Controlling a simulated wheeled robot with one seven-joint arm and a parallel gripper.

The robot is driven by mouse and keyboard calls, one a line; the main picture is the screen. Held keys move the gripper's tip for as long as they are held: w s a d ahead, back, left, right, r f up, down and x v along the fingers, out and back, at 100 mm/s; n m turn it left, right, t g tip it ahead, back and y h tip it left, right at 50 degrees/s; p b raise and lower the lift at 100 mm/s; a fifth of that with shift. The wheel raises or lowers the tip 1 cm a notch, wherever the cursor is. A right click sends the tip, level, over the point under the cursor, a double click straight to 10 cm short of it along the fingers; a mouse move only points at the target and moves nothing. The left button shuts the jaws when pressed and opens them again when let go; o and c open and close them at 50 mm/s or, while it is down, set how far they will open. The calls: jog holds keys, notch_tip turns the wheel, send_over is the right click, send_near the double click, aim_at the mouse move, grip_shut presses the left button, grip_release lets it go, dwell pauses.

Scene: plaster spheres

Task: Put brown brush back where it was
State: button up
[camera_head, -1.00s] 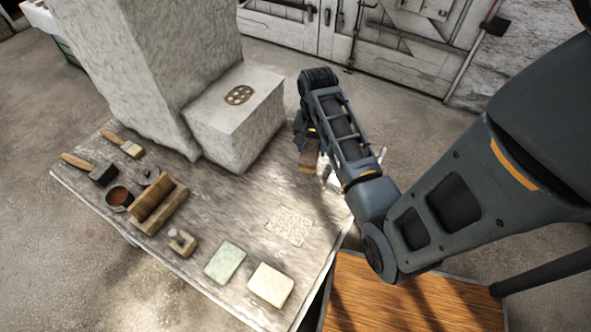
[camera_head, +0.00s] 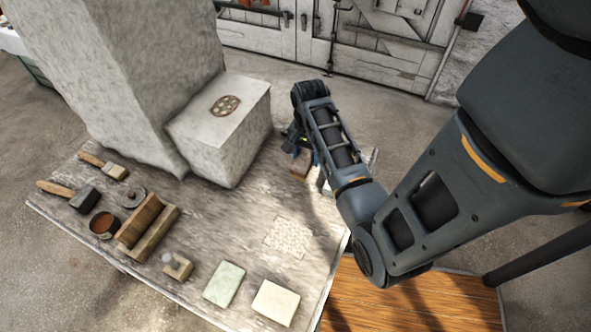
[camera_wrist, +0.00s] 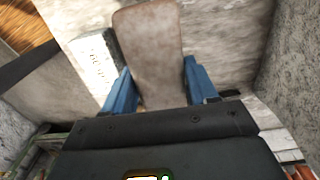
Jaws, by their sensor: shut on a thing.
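My gripper (camera_head: 297,146) hangs over the far right part of the worktable (camera_head: 215,215), just right of the low plaster block. In the wrist view its blue fingers (camera_wrist: 155,90) are shut on a broad, flat brown piece, which I take to be the brown brush (camera_wrist: 150,45). The brush's lower end (camera_head: 301,168) shows as a small brown piece below the fingers in the head view. My gripper and arm hide the rest of it. I cannot tell whether it touches the tabletop. A rough pale square patch (camera_head: 288,237) lies bare on the table nearer the front.
The plaster block (camera_head: 228,135) and tall pillar stand close left of my gripper. Two other brushes (camera_head: 68,194) (camera_head: 105,167), a brown bowl (camera_head: 104,224), a wooden cradle (camera_head: 148,228), and green (camera_head: 224,284) and cream (camera_head: 275,303) blocks lie leftward and in front. A whitish slab (camera_wrist: 95,65) lies beside the brush.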

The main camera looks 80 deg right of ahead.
aim_at(296, 157)
jog(key=w+f, duration=0.1)
jog(key=w+a+f, duration=0.1)
jog(key=shift+w+a, duration=0.3)
jog(key=shift+w, duration=0.05)
jog(key=shift+w+a+f, duration=0.1)
jog(key=shift+f, duration=1.9)
jog(key=shift+f, duration=0.15)
jog(key=o, duration=0.9)
jog(key=shift+o, duration=0.2)
